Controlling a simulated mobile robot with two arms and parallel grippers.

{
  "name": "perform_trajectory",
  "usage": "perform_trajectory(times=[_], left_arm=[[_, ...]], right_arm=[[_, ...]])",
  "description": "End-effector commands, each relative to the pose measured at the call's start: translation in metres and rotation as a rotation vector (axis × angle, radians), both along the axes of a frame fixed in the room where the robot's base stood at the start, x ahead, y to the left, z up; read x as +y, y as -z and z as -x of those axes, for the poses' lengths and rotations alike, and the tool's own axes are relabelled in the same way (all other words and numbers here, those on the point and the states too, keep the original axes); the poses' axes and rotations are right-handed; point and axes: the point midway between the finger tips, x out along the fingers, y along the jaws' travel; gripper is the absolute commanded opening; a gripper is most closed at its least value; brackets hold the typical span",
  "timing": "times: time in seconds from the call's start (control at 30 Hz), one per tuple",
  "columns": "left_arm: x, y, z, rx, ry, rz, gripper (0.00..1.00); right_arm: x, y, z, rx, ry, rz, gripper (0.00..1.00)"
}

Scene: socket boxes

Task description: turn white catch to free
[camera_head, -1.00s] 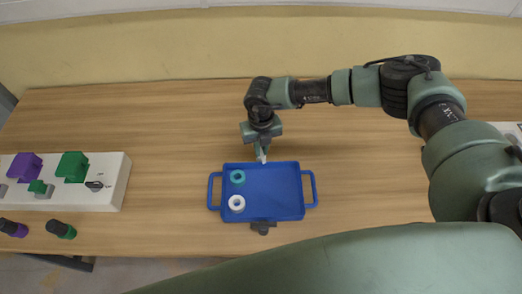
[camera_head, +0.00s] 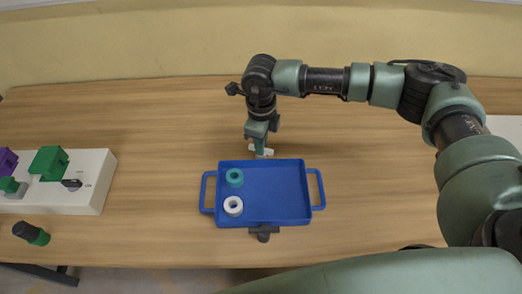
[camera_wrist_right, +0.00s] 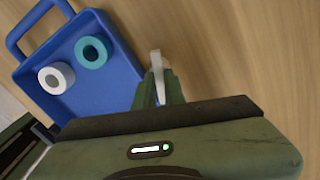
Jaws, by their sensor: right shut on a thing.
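The white catch (camera_head: 263,152) is a small white bar at the far edge of the blue tray (camera_head: 275,190). It lies roughly along that edge in the head view. My right gripper (camera_head: 260,146) is over it from above, shut on it. In the right wrist view the white catch (camera_wrist_right: 156,62) sticks out from between the fingers (camera_wrist_right: 160,88), beside the tray (camera_wrist_right: 122,80). The fingers hide part of it. My left gripper is in neither view.
A teal ring (camera_head: 234,177) and a white ring (camera_head: 233,206) lie in the tray's left part. A dark clamp (camera_head: 264,233) sits at its near edge. A white socket box (camera_head: 95,180) with green and purple plugs stands left.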

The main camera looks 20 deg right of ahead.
Motion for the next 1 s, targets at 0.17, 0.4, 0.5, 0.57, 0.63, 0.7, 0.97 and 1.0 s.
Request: perform_trajectory(times=[0.17, 0.4, 0.5, 0.57, 0.63, 0.7, 0.97, 1.0], left_arm=[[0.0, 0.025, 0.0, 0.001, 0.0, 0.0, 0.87], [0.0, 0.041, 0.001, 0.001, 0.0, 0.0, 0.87], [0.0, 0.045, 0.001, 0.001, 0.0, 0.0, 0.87], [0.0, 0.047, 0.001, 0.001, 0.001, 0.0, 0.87], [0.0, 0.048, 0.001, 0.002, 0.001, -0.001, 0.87], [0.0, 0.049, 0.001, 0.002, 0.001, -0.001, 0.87], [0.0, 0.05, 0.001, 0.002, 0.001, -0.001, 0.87], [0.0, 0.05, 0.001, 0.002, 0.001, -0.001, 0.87]], right_arm=[[0.0, 0.004, -0.002, -0.006, -0.143, -0.001, 0.0], [0.0, 0.002, -0.001, -0.005, -0.285, -0.001, 0.0], [0.0, 0.001, -0.001, -0.004, -0.323, -0.001, 0.0], [0.0, 0.0, -0.001, -0.004, -0.341, -0.001, 0.0], [0.0, 0.0, -0.001, -0.004, -0.356, -0.001, 0.0], [0.0, -0.001, -0.001, -0.004, -0.367, -0.001, 0.0], [0.0, -0.002, -0.001, -0.004, -0.379, -0.001, 0.0], [0.0, -0.002, -0.001, -0.005, -0.379, -0.001, 0.0]])
